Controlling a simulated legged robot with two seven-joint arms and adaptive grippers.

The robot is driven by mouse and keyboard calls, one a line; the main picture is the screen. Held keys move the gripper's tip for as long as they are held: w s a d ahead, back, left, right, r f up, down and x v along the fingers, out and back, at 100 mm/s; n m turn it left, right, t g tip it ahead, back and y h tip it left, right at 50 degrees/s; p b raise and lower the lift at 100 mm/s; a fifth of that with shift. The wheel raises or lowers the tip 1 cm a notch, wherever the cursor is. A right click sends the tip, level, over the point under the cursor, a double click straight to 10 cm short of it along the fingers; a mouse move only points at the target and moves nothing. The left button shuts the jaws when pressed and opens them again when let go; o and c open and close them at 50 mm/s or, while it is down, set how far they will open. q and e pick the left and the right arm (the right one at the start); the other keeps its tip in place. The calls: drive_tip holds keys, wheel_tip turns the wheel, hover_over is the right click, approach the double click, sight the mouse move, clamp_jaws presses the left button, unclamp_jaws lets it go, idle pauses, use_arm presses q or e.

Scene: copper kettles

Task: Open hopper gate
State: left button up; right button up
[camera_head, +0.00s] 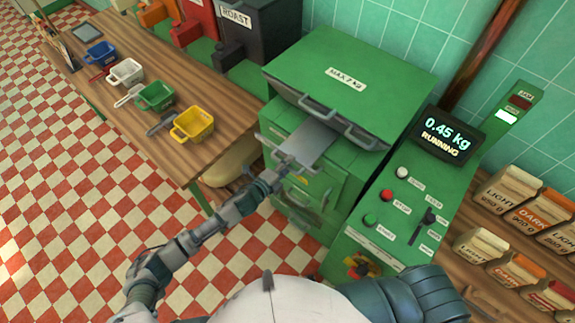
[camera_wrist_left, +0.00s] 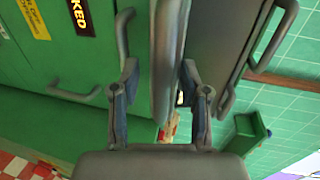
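The green hopper machine (camera_head: 350,75) labelled "MAX 7 kg" stands at the middle, its lid down. A flat grey gate plate (camera_head: 311,141) sticks out of its front, below the lid. My left gripper (camera_head: 287,165) is at the plate's near end. In the left wrist view, the two fingers of my left gripper (camera_wrist_left: 160,82) stand apart, with a grey bar-like edge (camera_wrist_left: 166,50) between them. A gap shows on the bar's left side; contact on the right cannot be told. My right gripper is out of view.
A control panel (camera_head: 390,205) with buttons stands right of the machine; its display (camera_head: 446,136) reads "0.45 kg RUNNING". Coloured bins, including a yellow one (camera_head: 193,124), stand on the wooden table (camera_head: 170,155) at left. Labelled bags (camera_head: 508,186) fill the right shelf.

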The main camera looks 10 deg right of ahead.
use_arm(q)
drive_tip(key=shift+a, duration=0.1)
drive_tip(key=v, duration=1.2)
drive_tip(key=shift+f, duration=0.15)
